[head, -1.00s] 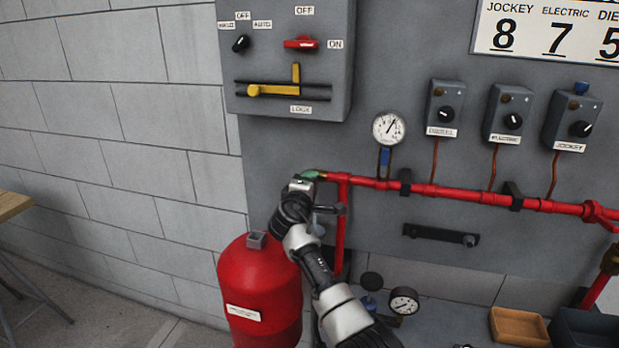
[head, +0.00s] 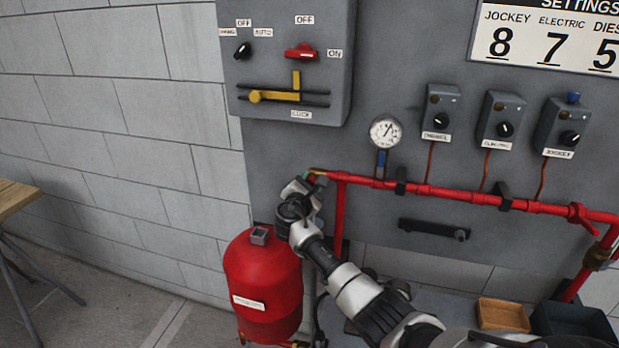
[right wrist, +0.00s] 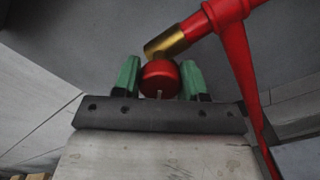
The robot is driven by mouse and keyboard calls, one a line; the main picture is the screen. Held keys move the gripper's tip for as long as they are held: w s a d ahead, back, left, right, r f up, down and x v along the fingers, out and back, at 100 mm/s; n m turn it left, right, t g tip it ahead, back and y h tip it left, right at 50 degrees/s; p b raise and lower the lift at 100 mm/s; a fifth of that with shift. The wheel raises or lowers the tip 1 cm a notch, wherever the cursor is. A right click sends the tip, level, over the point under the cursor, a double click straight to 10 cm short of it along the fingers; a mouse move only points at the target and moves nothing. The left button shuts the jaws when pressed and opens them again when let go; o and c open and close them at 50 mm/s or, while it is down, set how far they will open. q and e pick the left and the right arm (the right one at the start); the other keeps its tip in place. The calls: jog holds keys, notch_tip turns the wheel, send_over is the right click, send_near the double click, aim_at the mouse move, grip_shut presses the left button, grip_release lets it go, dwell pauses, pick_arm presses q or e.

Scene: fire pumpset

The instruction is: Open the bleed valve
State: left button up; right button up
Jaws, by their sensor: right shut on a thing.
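The bleed valve sits at the left end of the red pipe. In the right wrist view it shows as a round red knob (right wrist: 160,75) on a brass fitting (right wrist: 166,42). My right gripper (right wrist: 160,78) has its green fingers on either side of the knob, shut on it. In the head view my right gripper (head: 309,180) is at the pipe's left end, and the brass fitting (head: 318,172) shows just beyond it; the knob is mostly hidden there. My left gripper is not in view.
The red pipe (head: 455,196) runs right along the grey panel, below a gauge (head: 386,132) and several switch boxes. A red tank (head: 263,285) stands below my right arm. A wooden table (head: 14,198) is at the left edge. The floor between table and tank is clear.

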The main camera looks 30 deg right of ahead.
jog(key=shift+n+p, duration=0.5)
jog(key=shift+n, duration=0.3)
jog(key=o, duration=0.9)
jog(key=b+v, duration=0.1)
jog(key=v, duration=1)
jog(key=shift+b, duration=0.3)
jog(key=shift+d, duration=0.1)
